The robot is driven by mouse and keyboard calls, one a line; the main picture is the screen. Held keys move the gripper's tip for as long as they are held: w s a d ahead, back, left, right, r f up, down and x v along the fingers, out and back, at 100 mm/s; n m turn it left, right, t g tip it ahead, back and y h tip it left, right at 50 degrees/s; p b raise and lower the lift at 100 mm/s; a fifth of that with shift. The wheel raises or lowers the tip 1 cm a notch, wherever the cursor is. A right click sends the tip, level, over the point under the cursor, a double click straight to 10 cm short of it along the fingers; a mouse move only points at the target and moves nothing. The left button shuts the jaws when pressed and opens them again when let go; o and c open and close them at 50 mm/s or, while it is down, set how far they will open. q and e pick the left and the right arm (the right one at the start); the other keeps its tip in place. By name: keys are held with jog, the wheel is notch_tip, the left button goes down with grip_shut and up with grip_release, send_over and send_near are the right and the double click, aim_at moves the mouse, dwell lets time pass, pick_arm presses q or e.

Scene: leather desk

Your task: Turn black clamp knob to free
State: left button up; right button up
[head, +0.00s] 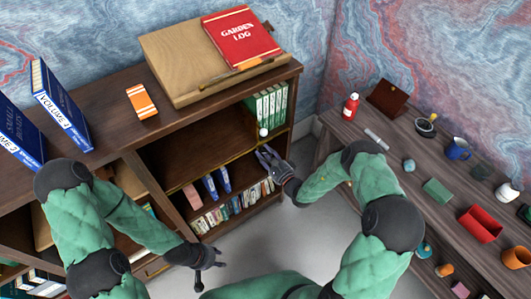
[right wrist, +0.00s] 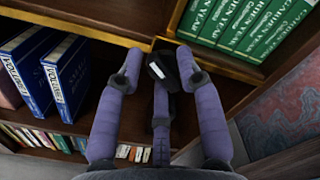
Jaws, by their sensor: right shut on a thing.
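The black clamp knob (right wrist: 166,72) has a white mark on it. It sits at the front edge of the bookcase shelf in the right wrist view. My right gripper (right wrist: 158,62) has purple-grey fingers around the knob and is shut on it, with fingers to its left, right and near side. In the head view my right gripper (head: 267,157) is at the right end of the bookcase, by the shelf edge; the knob cannot be made out there. My left gripper (head: 211,262) hangs empty in front of the bookcase, its fingers spread apart.
Green books (head: 268,106) stand on the shelf just above the right gripper. A side desk (head: 392,140) with several objects stands at the right. Floor between is clear.

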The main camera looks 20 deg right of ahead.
jog(key=n, duration=0.2)
jog(key=f+n, duration=0.1)
jog(key=n, duration=0.2)
jog(key=shift+s, duration=0.15)
jog(key=shift+n, duration=0.4)
jog(key=o, duration=0.8)
jog(key=shift+o, duration=0.2)
jog(key=shift+d+r, duration=0.1)
jog(key=shift+r, duration=0.05)
jog(key=v, duration=1.2)
